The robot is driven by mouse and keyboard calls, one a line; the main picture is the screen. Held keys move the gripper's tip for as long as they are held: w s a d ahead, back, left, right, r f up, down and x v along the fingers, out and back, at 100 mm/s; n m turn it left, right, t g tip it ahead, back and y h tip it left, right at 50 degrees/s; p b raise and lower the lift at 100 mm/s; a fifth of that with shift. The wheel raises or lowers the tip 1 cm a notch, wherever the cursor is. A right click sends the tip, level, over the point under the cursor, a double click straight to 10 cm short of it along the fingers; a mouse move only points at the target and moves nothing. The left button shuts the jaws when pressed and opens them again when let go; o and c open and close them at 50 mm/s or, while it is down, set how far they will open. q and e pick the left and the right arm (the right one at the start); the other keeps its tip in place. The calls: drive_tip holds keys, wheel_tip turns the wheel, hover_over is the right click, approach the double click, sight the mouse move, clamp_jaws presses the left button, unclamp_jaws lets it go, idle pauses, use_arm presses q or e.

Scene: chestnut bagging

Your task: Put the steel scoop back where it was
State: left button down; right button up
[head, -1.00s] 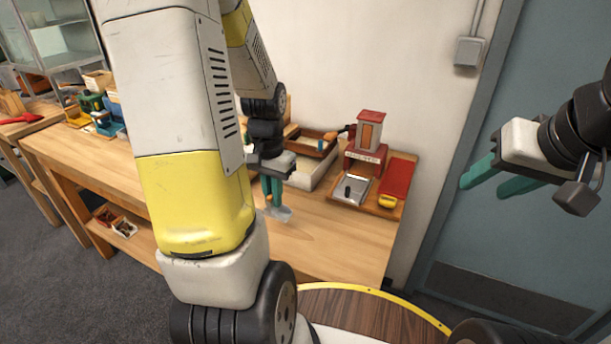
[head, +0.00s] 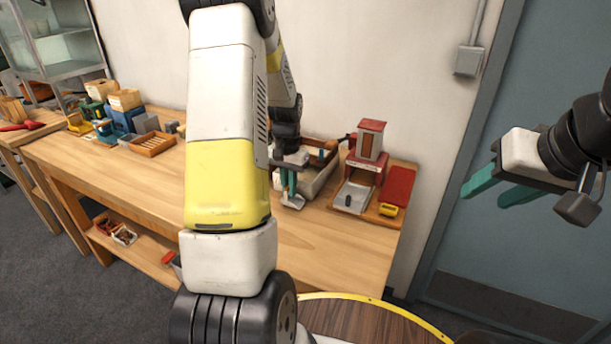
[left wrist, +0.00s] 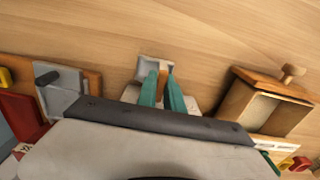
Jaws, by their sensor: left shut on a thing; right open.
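The steel scoop (head: 294,202) is a small pale metal scoop, held over the wooden workbench. My left gripper (head: 288,190) is shut on it, teal fingers pointing down. In the left wrist view the scoop's pan (left wrist: 152,68) shows just beyond the fingertips (left wrist: 163,76), with bare wood around it. I cannot tell whether the scoop touches the bench. A pale open tray (head: 318,182) with dark inner edges is close behind the gripper. My right gripper (head: 500,178) is open and empty, in front of the blue-grey door, away from the bench.
A red stand (head: 368,158) with a metal plate (head: 350,197), red mat (head: 398,184) and yellow piece (head: 388,210) is to the right. A wooden box with a knob (left wrist: 268,105) shows in the wrist view. A wooden tray (head: 153,144) is at left. The front bench is clear.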

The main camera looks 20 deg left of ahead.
use_arm(q)
drive_tip(key=shift+f, duration=0.1)
drive_tip(key=shift+f, duration=0.1)
drive_tip(key=c, duration=1.5)
unclamp_jaws()
wheel_tip(320, 180, up, 12)
drive_tip(key=s+d+r+t+h, duration=0.1)
drive_tip(key=s+d+r+t, duration=0.2)
drive_tip(key=s+d+r, duration=0.65)
drive_tip(key=shift+s+d+r+n+t+h, duration=0.2)
drive_tip(key=shift+s+d+r+t, duration=0.4)
drive_tip(key=shift+s, duration=1.55)
drive_tip(key=shift+s+d+r+n+t+h, duration=0.2)
drive_tip(key=shift+s+d+r+t, duration=0.4)
drive_tip(key=shift+s, duration=1.55)
drive_tip(key=shift+s+d+r+n+t+h, duration=0.15)
drive_tip(key=shift+s+d+r+t, duration=0.45)
drive_tip(key=shift+s, duration=1.55)
